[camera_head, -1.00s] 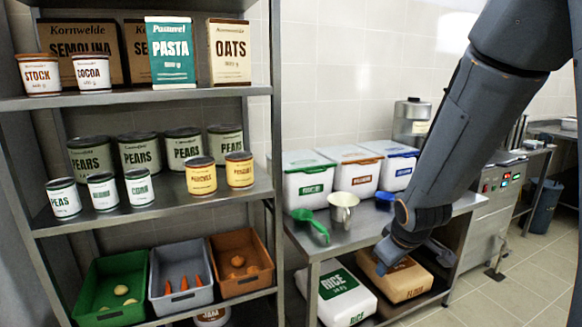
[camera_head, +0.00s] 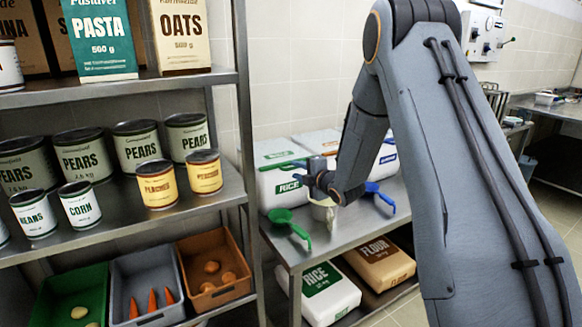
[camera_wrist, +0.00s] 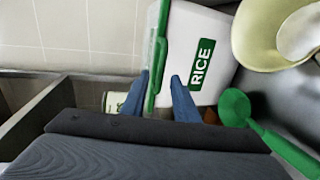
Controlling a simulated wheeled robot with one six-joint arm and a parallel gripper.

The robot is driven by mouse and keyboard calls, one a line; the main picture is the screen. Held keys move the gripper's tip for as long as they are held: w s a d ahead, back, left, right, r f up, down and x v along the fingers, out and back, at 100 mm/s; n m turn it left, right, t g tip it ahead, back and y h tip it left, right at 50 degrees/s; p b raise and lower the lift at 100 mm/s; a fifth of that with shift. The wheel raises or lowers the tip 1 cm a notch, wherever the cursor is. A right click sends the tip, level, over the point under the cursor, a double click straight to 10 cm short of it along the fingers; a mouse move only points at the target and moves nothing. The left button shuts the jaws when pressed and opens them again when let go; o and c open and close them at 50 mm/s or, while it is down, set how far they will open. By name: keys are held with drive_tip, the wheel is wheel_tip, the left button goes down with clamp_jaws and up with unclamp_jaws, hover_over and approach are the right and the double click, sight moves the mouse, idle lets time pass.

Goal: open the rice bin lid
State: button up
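The rice bin (camera_head: 272,190) is a white box with a green-edged lid (camera_head: 272,165) and a green RICE label. It stands on the steel table at the left of a row of bins, and its lid looks shut. My gripper (camera_head: 306,172) is at the bin's front near the lid edge, covering part of it. In the wrist view, the bin (camera_wrist: 200,25) shows with its green lid edge (camera_wrist: 160,55). The two fingers (camera_wrist: 161,88) are apart, with the green edge between them and nothing clearly gripped. Whether they touch the edge I cannot tell.
A green scoop (camera_head: 285,221) and a cream jug (camera_head: 325,212) stand close before the bin, with a blue scoop (camera_head: 379,197) to the right. A shelf post (camera_head: 243,130) rises left of the bin. Rice (camera_head: 325,293) and flour bags (camera_head: 382,262) lie below.

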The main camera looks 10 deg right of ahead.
sight(293, 169)
drive_tip(key=x, duration=0.4)
drive_tip(key=shift+a+p, duration=0.1)
drive_tip(key=shift+p, duration=0.3)
drive_tip(key=shift+c, duration=0.5)
